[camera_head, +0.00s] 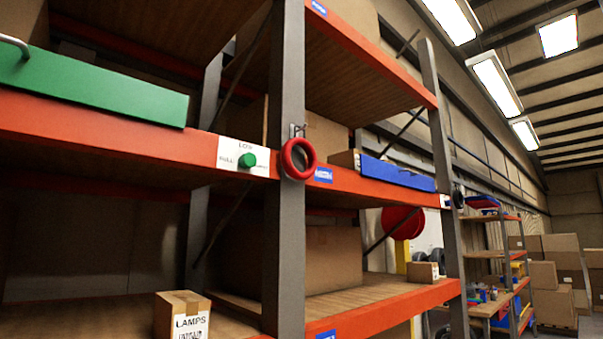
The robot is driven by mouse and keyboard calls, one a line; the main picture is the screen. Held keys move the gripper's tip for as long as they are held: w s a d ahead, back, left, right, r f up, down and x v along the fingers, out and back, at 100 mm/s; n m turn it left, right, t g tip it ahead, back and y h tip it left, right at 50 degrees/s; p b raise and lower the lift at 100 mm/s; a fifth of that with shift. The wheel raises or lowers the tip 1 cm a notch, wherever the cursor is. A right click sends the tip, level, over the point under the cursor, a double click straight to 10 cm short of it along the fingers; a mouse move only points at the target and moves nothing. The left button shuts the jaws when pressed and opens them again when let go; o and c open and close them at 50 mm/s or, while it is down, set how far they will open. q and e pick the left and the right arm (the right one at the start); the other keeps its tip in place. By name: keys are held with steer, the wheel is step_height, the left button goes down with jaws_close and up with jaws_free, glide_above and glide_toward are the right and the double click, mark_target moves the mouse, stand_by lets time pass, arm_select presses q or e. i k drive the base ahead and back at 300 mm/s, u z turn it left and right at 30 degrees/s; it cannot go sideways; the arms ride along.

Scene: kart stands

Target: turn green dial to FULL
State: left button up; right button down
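The green dial (247,160) is a small round knob on a white label plate (229,150). The plate is fixed to the front of the orange shelf beam, just left of the grey upright. The plate reads "LOW" at the top and what looks like "FULL" at the left. Its right-hand text is partly hidden by the knob and too small to read. I cannot tell where the dial points. Neither of my grippers is in view.
A red ring (307,172) hangs from a hook on the grey upright (286,230), right of the dial. A green drawer (95,86) sits above left, a blue drawer front (397,174) to the right. A LAMPS box (182,314) stands on the lower shelf.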

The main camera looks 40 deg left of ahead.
mark_target(247, 161)
steer(key=i, duration=3.1)
steer(key=u, duration=4.1)
